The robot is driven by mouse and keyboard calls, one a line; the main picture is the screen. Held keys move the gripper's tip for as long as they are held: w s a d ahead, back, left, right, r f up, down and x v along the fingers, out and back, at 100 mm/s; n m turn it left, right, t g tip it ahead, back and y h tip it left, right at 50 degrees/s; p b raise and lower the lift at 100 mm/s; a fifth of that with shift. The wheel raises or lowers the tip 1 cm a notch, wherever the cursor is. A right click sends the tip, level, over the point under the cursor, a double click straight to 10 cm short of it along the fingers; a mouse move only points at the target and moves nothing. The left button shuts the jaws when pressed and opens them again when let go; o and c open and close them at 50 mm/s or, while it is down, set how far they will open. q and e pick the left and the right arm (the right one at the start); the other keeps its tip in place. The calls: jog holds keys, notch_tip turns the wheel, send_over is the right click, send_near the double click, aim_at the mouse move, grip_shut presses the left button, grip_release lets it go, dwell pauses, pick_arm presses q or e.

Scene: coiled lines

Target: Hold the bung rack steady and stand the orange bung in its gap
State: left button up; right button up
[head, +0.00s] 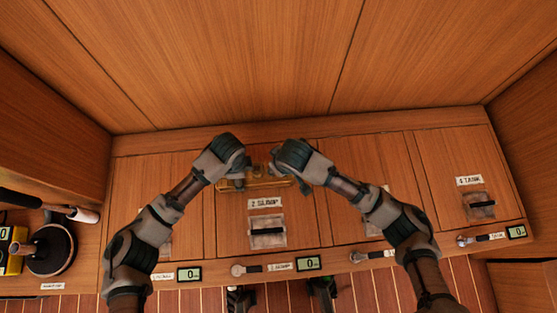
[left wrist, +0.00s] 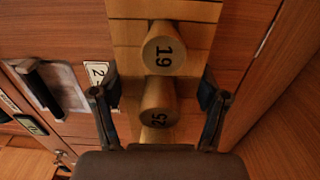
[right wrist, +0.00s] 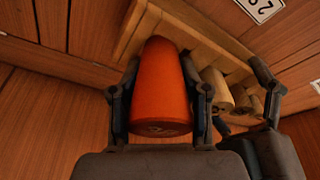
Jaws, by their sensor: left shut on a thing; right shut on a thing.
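The wooden bung rack (head: 265,184) lies on the panelled counter between my grippers in the head view. In the left wrist view the rack (left wrist: 195,38) runs between the fingers of my left gripper (left wrist: 158,105), which is shut on it. The gap is not clearly visible.
Labelled panels with recessed latches, such as the one marked 2 (head: 267,232), lie around the rack. Small displays (head: 307,263) line the front edge. A black round device (head: 48,250) is at far left. A wooden wall rises behind. My grippers are close together.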

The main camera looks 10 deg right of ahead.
jog(key=shift+f, duration=0.2)
jog(key=shift+r, duration=0.15)
dwell(2.3)
jog(key=shift+r, duration=0.3)
jog(key=shift+f, duration=0.25)
dwell(1.6)
jog(key=shift+r, duration=0.25)
dwell(0.7)
jog(key=o, duration=1.6)
jog(key=shift+o, duration=0.2)
